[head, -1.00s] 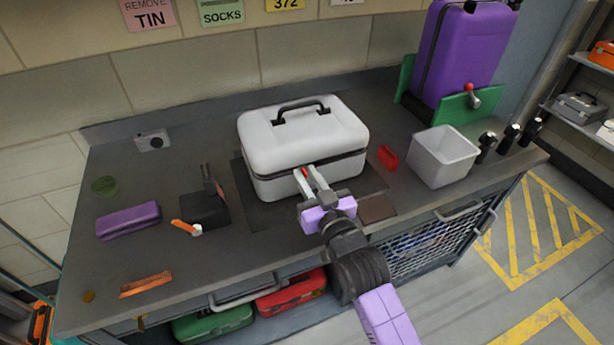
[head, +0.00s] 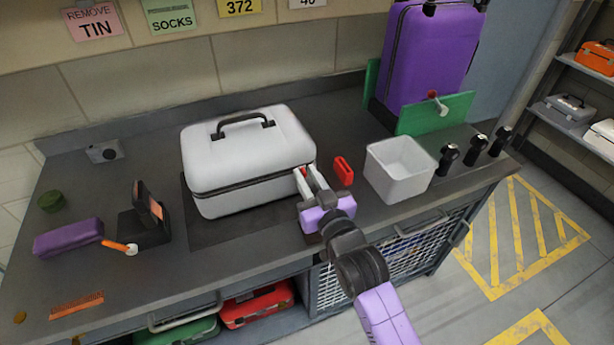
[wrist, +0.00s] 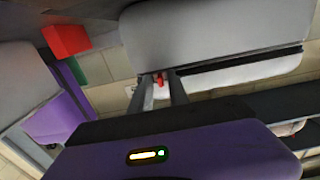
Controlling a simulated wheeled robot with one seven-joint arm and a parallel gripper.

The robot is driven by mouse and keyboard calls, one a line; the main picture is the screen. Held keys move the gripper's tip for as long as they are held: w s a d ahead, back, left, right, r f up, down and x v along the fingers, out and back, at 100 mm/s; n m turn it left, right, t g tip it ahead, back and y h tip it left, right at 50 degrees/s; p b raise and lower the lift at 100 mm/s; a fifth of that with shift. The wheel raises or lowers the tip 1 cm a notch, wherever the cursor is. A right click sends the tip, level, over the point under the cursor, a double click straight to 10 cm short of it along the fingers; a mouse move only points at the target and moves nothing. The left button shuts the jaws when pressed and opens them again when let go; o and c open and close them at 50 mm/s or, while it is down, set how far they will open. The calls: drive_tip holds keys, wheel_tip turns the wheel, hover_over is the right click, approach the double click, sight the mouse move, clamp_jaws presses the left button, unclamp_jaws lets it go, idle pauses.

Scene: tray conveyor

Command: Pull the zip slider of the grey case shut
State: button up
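The grey case (head: 245,150) lies flat on a dark mat on the bench, its black handle up and a dark zip seam running along its front. The red zip slider (wrist: 159,79) is at the case's front right corner in the head view, mostly hidden by the fingers. My gripper (head: 306,178) reaches in from the front right, with its fingertips on either side of the slider at the seam. In the wrist view my gripper (wrist: 159,82) shows the slider filling the narrow gap between the tips. The case's far sides are hidden.
A red block (head: 343,170) and a white open bin (head: 398,172) stand close right of the gripper. A purple suitcase (head: 430,60) stands in a green holder behind. A dark stand (head: 145,222) and a purple pouch (head: 68,238) are at left.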

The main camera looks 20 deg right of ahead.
drive_tip(key=shift+o, duration=0.4)
drive_tip(key=shift+d, duration=0.15)
drive_tip(key=shift+s, duration=0.1)
drive_tip(key=s, duration=0.7)
drive_tip(key=shift+s, duration=0.3)
